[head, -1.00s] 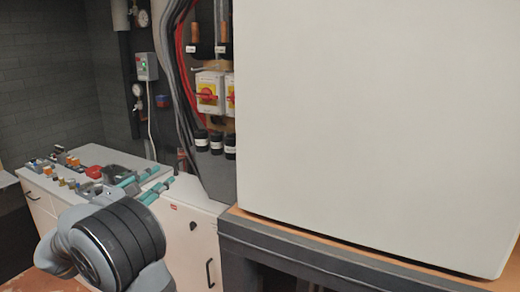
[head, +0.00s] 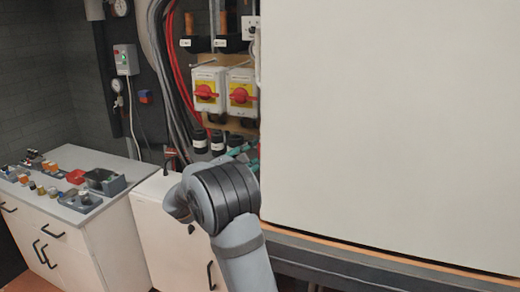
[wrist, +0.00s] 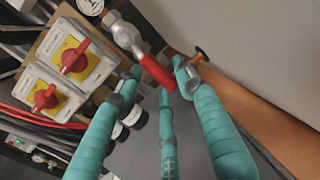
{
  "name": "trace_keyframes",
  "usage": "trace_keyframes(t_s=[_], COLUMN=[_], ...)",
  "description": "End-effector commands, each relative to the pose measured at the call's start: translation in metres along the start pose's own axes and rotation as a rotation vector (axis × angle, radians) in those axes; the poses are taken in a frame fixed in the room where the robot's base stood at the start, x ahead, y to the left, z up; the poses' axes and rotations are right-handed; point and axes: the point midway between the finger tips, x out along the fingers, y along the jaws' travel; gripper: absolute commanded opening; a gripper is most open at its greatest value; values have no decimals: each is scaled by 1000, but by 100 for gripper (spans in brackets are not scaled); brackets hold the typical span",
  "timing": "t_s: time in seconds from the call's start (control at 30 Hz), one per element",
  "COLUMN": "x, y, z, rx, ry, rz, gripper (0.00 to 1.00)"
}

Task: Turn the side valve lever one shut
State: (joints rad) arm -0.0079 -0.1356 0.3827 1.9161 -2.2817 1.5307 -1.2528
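In the wrist view, a red lever (wrist: 155,69) on a metal valve body (wrist: 124,33) slants down to the right at the upper middle. My gripper (wrist: 157,76) has teal fingers, which are spread apart and open. The lever's end shows between the fingertips in the picture; I cannot tell whether any finger touches it. In the head view, my gripper (head: 245,151) is mostly hidden behind my own wrist, beside the left edge of the large pale panel. The lever cannot be made out there.
Two yellow-and-white switch boxes with red knobs (head: 207,92) (head: 240,94) hang left of the pale panel (head: 390,120). Red and grey cables (head: 176,75) run beside them. A grey-topped cabinet (head: 105,165) with small parts stands at left. A dark ledge (head: 350,262) runs below the panel.

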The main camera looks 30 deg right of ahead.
Motion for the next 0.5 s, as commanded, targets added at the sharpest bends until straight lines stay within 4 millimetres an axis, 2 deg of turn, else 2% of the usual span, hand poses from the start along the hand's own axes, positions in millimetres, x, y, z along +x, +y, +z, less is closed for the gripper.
trace_keyframes(t_s=[0.13,0.43,0.5], x=[12,14,14], y=[0,0,0], z=[1,0,0], rx=[-1,0,0], ry=[0,0,0], rz=[-1,1,0], gripper=[38,38,34])
